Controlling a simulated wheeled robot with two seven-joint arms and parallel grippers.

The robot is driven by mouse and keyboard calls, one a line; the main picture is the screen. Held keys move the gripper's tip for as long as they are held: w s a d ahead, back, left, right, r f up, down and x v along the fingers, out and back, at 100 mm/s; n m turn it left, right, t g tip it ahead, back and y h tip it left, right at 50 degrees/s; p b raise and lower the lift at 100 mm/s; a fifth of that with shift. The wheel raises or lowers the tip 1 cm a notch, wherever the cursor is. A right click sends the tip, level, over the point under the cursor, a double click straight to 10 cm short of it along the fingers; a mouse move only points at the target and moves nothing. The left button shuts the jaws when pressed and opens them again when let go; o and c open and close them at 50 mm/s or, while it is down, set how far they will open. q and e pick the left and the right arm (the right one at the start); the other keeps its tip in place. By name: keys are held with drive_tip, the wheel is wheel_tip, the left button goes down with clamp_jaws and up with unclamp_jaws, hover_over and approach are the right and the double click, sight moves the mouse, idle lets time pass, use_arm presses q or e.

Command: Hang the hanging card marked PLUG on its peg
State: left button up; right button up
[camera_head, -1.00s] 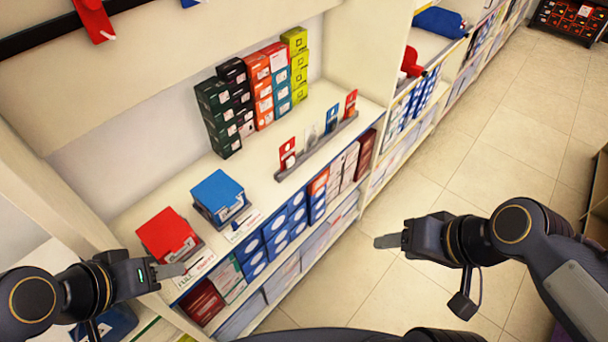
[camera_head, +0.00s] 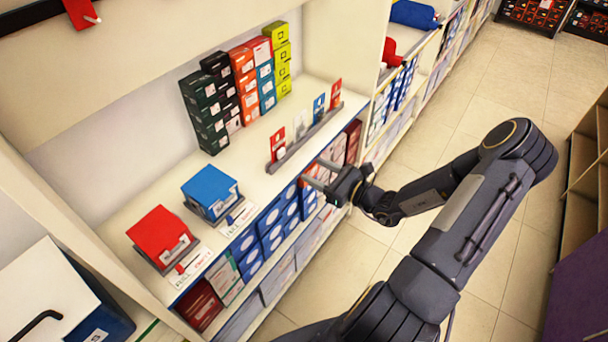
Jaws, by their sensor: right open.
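Several small upright cards stand in a grey rack (camera_head: 306,137) on the white shelf: a red card (camera_head: 278,144) at the near end, a pale card (camera_head: 299,124), a blue card (camera_head: 319,107) and another red card (camera_head: 335,93) at the far end. Their print is too small to read, so I cannot tell which is marked PLUG. My right gripper (camera_head: 318,173) is open and empty at the shelf's front edge, in front of the rack and apart from the cards. A red piece (camera_head: 80,12) hangs on a dark rail at the top left. My left gripper is out of view.
Stacked boxes (camera_head: 240,90) stand behind the rack. A blue box (camera_head: 210,188) and a red box (camera_head: 160,235) sit on holders to the left. Boxes fill the shelf below. The tiled floor (camera_head: 470,130) at the right is open.

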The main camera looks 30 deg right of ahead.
sight(284, 154)
drive_tip(key=shift+b+x, duration=1.45)
drive_tip(key=shift+x, duration=4.5)
drive_tip(key=shift+f, duration=0.1)
drive_tip(key=shift+c, duration=0.4)
drive_tip(key=shift+a, duration=0.1)
drive_tip(key=shift+c, duration=1.1)
wheel_tip(284, 154, up, 5)
drive_tip(key=p, duration=0.4)
drive_tip(key=shift+f, duration=0.15)
drive_tip(key=r+p+v, duration=0.1)
drive_tip(key=p+v, duration=0.2)
drive_tip(key=v, duration=0.7)
drive_tip(key=shift+r+p, duration=0.25)
drive_tip(key=shift+p, duration=0.05)
